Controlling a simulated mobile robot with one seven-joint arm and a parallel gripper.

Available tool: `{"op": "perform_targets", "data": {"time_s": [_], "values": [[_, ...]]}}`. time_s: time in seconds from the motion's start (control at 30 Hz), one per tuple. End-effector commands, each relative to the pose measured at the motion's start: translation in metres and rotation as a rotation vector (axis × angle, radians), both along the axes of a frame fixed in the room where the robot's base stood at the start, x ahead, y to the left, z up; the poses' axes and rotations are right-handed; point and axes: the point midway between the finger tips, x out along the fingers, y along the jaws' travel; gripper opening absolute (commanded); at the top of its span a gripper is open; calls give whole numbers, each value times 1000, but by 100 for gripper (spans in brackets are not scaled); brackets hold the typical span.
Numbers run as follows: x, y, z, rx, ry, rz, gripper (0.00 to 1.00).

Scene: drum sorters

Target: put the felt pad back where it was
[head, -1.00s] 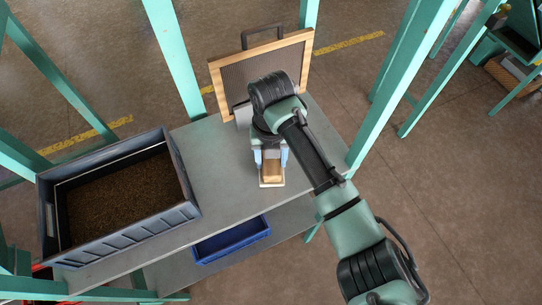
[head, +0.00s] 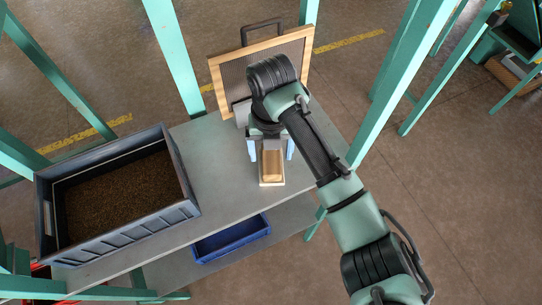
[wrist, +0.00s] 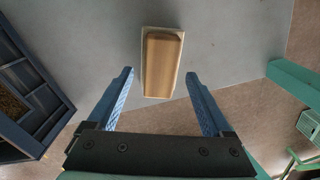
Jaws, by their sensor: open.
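The felt pad (head: 272,166) is a wooden block with a pale base showing around its edge. It lies flat on the grey tabletop near the front edge, and it also shows in the wrist view (wrist: 162,64). My gripper (head: 271,152) is open, with one blue finger on each side of the pad's line. In the wrist view the fingertips (wrist: 159,77) stand wider than the pad, with visible gaps on both sides, and nothing is held.
A wood-framed mesh screen (head: 228,80) with a dark handle stands at the back of the table (head: 215,165). A grey crate (head: 120,243) of brown granules sits at left. A blue tray (head: 232,241) is on the lower shelf. Green posts (head: 400,80) flank the table.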

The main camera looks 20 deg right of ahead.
Motion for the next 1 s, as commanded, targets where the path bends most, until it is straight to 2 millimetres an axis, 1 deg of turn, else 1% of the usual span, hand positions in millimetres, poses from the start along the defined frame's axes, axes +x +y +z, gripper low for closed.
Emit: {"op": "perform_targets", "data": {"time_s": [0.23, 0.33, 0.4, 0.57, 1.0], "values": [[1, -1, 55, -5, -5, 2, 84], [1, -1, 74, -4, -3, 2, 84], [1, -1, 82, -4, -2, 0, 84], [0, 0, 90, -2, 0, 0, 84], [0, 0, 90, 0, 0, 0, 84]]}}
